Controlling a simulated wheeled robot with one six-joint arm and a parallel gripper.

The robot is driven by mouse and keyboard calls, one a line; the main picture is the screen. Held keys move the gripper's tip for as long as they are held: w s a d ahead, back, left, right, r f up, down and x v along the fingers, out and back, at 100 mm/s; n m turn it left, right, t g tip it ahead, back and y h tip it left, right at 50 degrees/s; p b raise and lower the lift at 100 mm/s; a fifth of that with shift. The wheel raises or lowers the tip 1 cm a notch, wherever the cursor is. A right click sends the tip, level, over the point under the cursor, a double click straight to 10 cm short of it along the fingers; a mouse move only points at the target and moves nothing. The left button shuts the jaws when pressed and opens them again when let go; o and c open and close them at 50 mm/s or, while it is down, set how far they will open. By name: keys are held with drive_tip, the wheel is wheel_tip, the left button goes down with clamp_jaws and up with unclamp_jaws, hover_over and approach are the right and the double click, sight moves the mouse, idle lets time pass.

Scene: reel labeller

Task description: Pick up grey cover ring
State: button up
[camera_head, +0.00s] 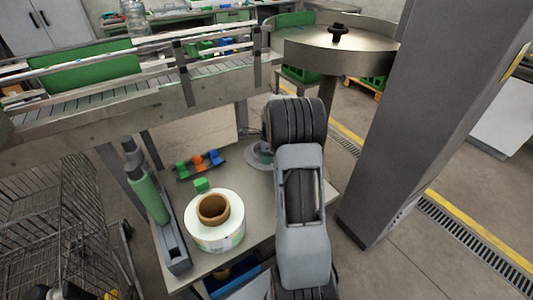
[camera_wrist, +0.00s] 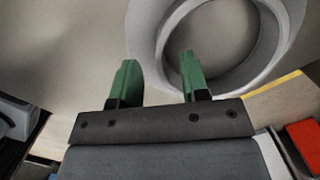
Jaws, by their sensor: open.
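The grey cover ring (camera_wrist: 143,36) fills the top right of the wrist view, lying on the grey table. In the head view the ring (camera_head: 253,157) shows at the table's far edge, partly hidden by my arm. My gripper (camera_wrist: 157,58) is open, with two green fingers and nothing held. In the wrist view its right finger overlaps the ring's hole and its left finger lies just outside the ring's left edge. The ring's wall appears between them. I cannot tell whether the fingers reach down to it. The head view hides the fingers behind my arm.
On the table (camera_head: 260,219), a label roll (camera_head: 216,236) with a brown core stands front left. Several coloured small parts (camera_head: 201,164) lie behind it, near a green block (camera_head: 202,185). A green-handled tool (camera_head: 148,195) stands at the left edge. A conveyor (camera_head: 110,105) runs behind.

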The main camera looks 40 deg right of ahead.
drive_tip(key=shift+a+f, duration=0.1)
drive_tip(key=shift+f, duration=0.7)
clamp_jaws()
